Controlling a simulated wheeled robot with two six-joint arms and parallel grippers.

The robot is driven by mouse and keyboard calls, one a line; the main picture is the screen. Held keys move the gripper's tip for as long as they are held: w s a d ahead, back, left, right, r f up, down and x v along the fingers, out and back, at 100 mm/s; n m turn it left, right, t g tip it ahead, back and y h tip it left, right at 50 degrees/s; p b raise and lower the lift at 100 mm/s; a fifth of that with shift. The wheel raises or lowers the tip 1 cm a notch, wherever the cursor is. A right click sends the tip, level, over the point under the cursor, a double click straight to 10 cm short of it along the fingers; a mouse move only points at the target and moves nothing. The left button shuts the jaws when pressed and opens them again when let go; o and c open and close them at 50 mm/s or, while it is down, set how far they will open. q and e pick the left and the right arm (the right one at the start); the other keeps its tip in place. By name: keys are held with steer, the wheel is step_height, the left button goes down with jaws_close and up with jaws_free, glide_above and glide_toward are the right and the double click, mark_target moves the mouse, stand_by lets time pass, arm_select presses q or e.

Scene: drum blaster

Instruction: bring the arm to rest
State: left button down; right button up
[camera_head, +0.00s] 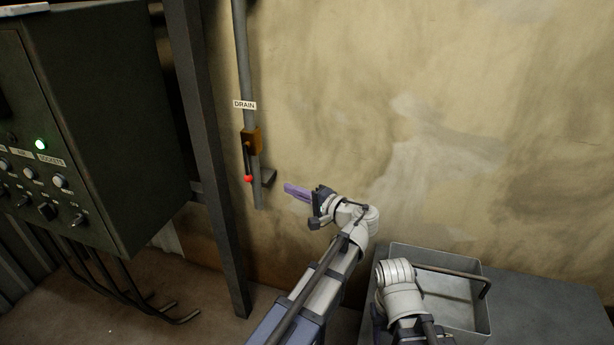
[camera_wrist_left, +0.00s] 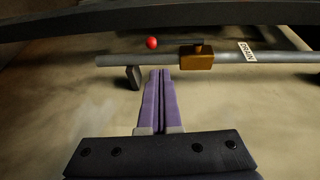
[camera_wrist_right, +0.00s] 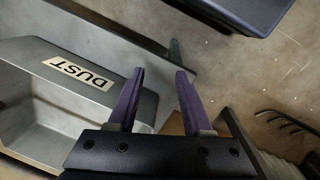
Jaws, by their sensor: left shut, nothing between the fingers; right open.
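My left gripper (camera_head: 287,188) is out in front of the wall, a little right of the drain valve (camera_head: 251,142). Its purple fingers are together and empty in the left wrist view (camera_wrist_left: 160,74). They do not appear to touch the valve's red knob (camera_head: 248,179), which hangs at the lower end of its lever and also shows in the left wrist view (camera_wrist_left: 152,43). My right gripper (camera_wrist_right: 160,72) is open and empty in the right wrist view, its fingers near a metal bin labelled DUST (camera_wrist_right: 62,60). In the head view the right fingers are hidden.
A dark control cabinet (camera_head: 95,120) with knobs and a green light stands at the left. A dark upright post (camera_head: 205,150) stands between it and the drain pipe (camera_head: 243,60). A metal bin (camera_head: 484,300) sits on a grey surface (camera_head: 550,315) at lower right.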

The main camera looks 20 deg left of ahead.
arm_select(q)
steer(key=s+d+f+g+h, duration=0.25)
steer(key=s+f+h, duration=0.2)
steer(key=f, duration=0.25)
steer(key=s+d+f+g+h, duration=0.1)
steer(key=s+d+f+h, duration=0.2)
steer(key=s+f, duration=0.35)
steer(key=s+d+f+g+h, duration=0.3)
steer(key=s+d+f+h, duration=0.3)
steer(key=s+d, duration=0.5)
arm_select(e)
steer(key=shift+r+p, duration=0.6)
steer(key=shift+p, duration=0.05)
arm_select(q)
step_height(320, 180, up, 27)
steer(key=d+p, duration=0.1)
steer(key=p, duration=2.5)
steer(key=shift+s+d+h, duration=0.3)
steer(key=shift+s+h, duration=0.15)
arm_select(e)
step_height(320, 180, up, 26)
steer(key=shift+r, duration=0.15)
arm_select(q)
steer(key=shift+a+f, duration=0.1)
arm_select(e)
steer(key=shift+a, duration=0.15)
